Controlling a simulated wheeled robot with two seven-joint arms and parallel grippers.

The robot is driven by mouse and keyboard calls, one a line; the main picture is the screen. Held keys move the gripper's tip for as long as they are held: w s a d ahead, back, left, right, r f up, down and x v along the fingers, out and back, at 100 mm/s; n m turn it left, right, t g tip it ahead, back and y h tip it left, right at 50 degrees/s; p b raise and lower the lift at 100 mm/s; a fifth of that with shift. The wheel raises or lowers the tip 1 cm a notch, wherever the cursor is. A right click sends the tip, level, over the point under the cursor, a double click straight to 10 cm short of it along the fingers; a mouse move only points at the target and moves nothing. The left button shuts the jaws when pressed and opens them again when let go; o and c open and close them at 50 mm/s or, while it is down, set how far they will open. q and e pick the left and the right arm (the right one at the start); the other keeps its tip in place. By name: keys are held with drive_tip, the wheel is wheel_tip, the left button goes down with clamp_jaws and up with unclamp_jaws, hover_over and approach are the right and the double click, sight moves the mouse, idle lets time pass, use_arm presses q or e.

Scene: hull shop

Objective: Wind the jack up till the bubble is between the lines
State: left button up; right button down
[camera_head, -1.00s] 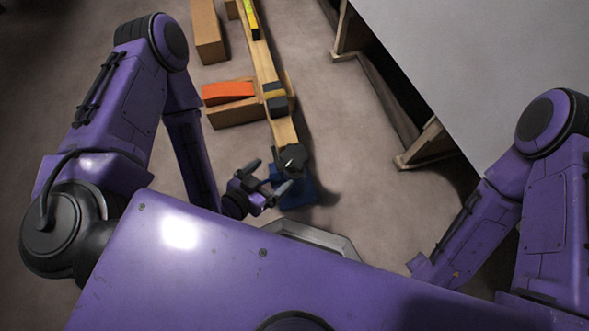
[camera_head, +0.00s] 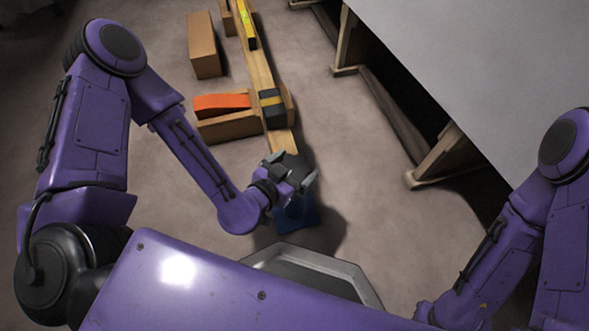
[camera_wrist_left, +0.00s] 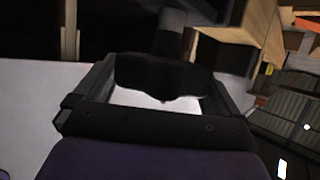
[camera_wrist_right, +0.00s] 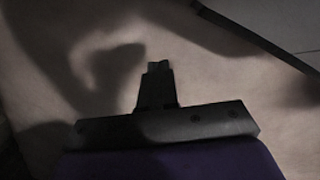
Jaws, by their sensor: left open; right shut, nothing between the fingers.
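The jack (camera_head: 297,217) shows as a blue base on the floor at the near end of a wooden beam (camera_head: 262,72). My left gripper (camera_head: 290,172) is over the jack's top, open, and covers most of it. In the left wrist view a dark knob-like part (camera_wrist_left: 160,75) lies between the spread fingers; whether they touch it I cannot tell. A yellow level (camera_head: 246,22) with a green vial lies on the beam's far part; the bubble is too small to read. My right gripper (camera_wrist_right: 158,82) is shut and empty over bare floor in the right wrist view.
A cardboard-coloured block (camera_head: 203,45) stands farther back. A large grey surface (camera_head: 480,70) on wooden supports fills the right. Floor between is clear.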

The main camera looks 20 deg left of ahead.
use_arm(q)
drive_tip(key=c, duration=0.7)
drive_tip(key=shift+n+y, duration=0.3)
drive_tip(key=shift+y, duration=0.1)
